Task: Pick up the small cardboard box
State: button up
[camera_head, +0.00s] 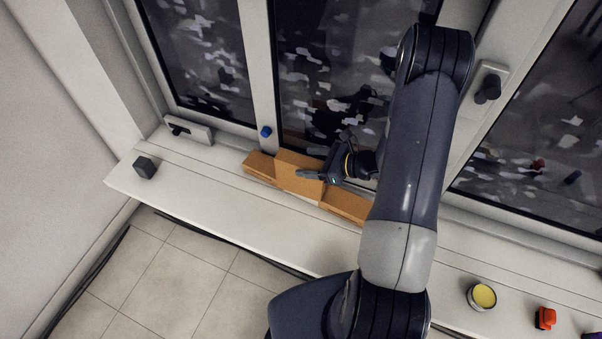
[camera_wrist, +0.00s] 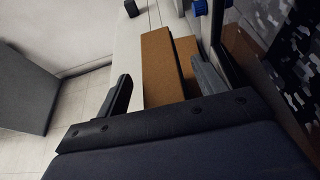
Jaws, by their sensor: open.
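A small brown cardboard box (camera_head: 292,177) sits at the middle of a row of cardboard on the white windowsill. It rises above the cardboard (camera_head: 259,166) on its left and the cardboard (camera_head: 346,206) on its right. I cannot tell whether those two are one longer box. My gripper (camera_head: 318,176) is open over the small box's right part. In the wrist view, my gripper (camera_wrist: 162,72) has one finger on each side of the small box (camera_wrist: 161,70), with a visible gap on the left. More cardboard (camera_wrist: 187,52) shows near the right finger. Contact there is unclear.
The windowsill (camera_head: 220,195) runs beneath closed windows. A blue knob (camera_head: 265,132) is behind the boxes. A yellow-topped round tin (camera_head: 483,296) and a red-orange object (camera_head: 545,318) are at right.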

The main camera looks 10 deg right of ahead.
jog(key=shift+w+a+f, duration=0.15)
jog(key=shift+w+a, duration=0.05)
jog(key=shift+a, duration=0.15)
grip_shut()
dwell(0.6)
